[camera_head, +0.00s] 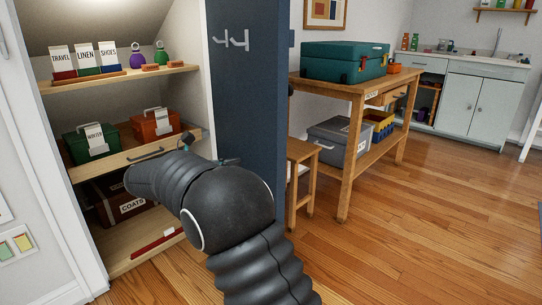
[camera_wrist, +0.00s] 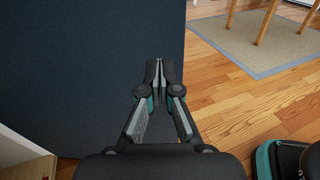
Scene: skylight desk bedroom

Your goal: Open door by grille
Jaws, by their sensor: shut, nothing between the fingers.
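The dark blue door (camera_head: 243,95) stands swung out at the right side of the closet opening, with pale double hooks (camera_head: 231,40) high on its face. The same dark blue panel fills the upper left of the wrist view (camera_wrist: 80,70). My gripper (camera_wrist: 159,70) is shut and empty, its fingertips in front of the panel near its right edge. I cannot tell whether they touch it. In the head view my arm covers the lower part of the door and most of the gripper. I cannot make out a grille in either view.
Closet shelves (camera_head: 130,158) with labelled boxes lie left of the door. A wooden workbench (camera_head: 345,82) with a teal case (camera_head: 343,61) and a small stool (camera_head: 302,150) stand right of it. The wood floor (camera_head: 430,220) at right is clear. A grey rug (camera_wrist: 262,45) lies beyond the door.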

